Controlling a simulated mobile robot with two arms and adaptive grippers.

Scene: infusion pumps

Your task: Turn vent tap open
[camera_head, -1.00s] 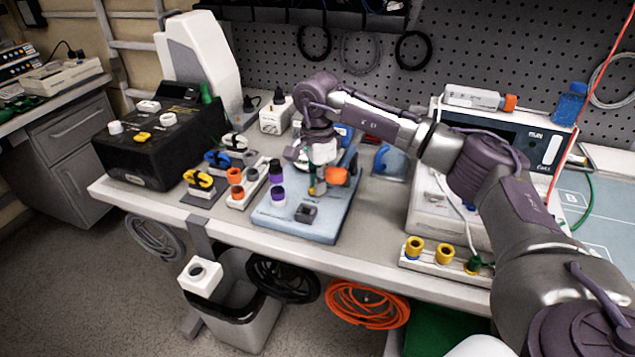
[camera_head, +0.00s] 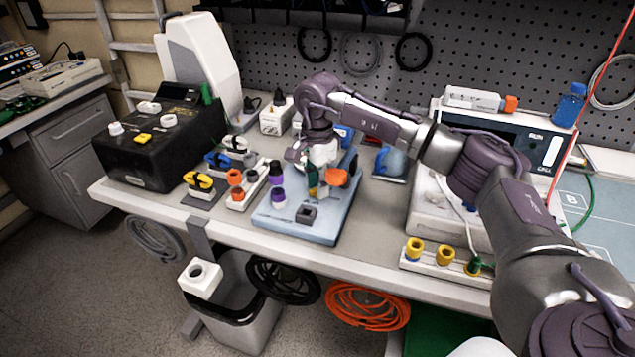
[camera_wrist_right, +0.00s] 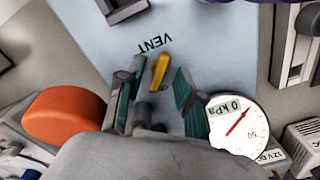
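The vent tap (camera_wrist_right: 160,71) is a small yellow lever beside the printed word VENT on a light blue panel (camera_wrist_right: 207,38). My right gripper (camera_wrist_right: 157,93) points down at the panel, its two green-and-grey fingers apart on either side of the lever. Gaps show between the lever and both fingers, so I see no grip on it. In the head view my right gripper (camera_head: 318,188) is over the blue board (camera_head: 325,226), and its fingertips are small and partly hidden there. My left gripper is not in view.
A round pressure gauge (camera_wrist_right: 237,124) is close to the right finger. An orange knob (camera_wrist_right: 64,116) is left of the gripper. Purple-capped parts (camera_head: 277,183) and a small grey block (camera_head: 307,212) stand on the board. A black unit (camera_head: 155,150) is farther left.

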